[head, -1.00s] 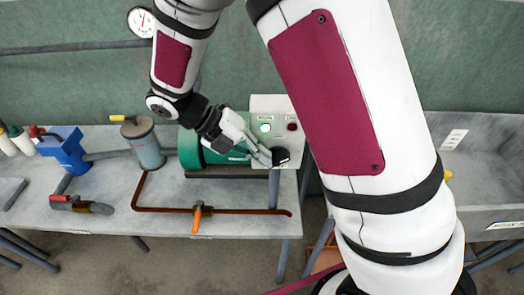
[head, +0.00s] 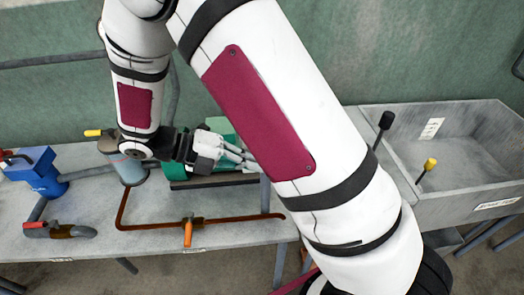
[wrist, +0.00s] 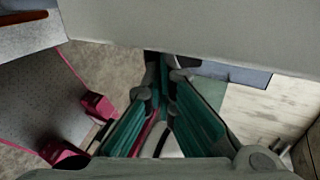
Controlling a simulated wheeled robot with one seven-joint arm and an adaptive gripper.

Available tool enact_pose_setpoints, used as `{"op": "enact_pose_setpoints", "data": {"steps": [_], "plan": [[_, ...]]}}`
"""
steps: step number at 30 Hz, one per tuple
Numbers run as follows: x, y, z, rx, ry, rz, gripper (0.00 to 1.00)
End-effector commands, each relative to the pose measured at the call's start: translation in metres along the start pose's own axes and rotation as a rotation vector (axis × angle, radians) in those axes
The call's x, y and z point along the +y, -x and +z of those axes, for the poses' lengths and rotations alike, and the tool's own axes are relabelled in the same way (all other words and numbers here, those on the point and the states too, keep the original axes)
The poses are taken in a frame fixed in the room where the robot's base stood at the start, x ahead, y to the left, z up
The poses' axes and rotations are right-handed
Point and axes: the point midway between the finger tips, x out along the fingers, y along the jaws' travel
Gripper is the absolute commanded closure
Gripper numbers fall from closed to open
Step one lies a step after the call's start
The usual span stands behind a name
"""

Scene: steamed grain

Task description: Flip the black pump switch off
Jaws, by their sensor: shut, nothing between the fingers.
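The black pump switch and most of its pale control box are hidden behind my arm in the head view. My gripper (head: 247,160) is shut, its fingers in front of the green pump (head: 222,130) and pointing right towards the hidden box. In the wrist view my gripper (wrist: 165,85) has its fingertips close together by the lower edge of a pale grey surface (wrist: 220,35), probably the control box. A small dark shape (wrist: 152,65) shows at the fingertips; I cannot tell if it is the switch, or whether they touch it.
A grey cylinder with a yellow handle (head: 130,168) and a blue fitting (head: 38,172) stand left on the bench. A rusty pipe with an orange valve handle (head: 188,234) runs along the front. A grey sink (head: 455,160) with black and yellow levers is at right.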

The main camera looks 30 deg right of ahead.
Motion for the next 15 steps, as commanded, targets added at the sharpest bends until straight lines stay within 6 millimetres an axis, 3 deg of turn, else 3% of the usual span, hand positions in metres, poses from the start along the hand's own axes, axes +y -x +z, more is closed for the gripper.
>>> {"op": "enact_pose_setpoints", "data": {"steps": [15], "plan": [[0.0059, -0.0028, 0.0003, 0.0, 0.0, -0.089, 1.0]]}}
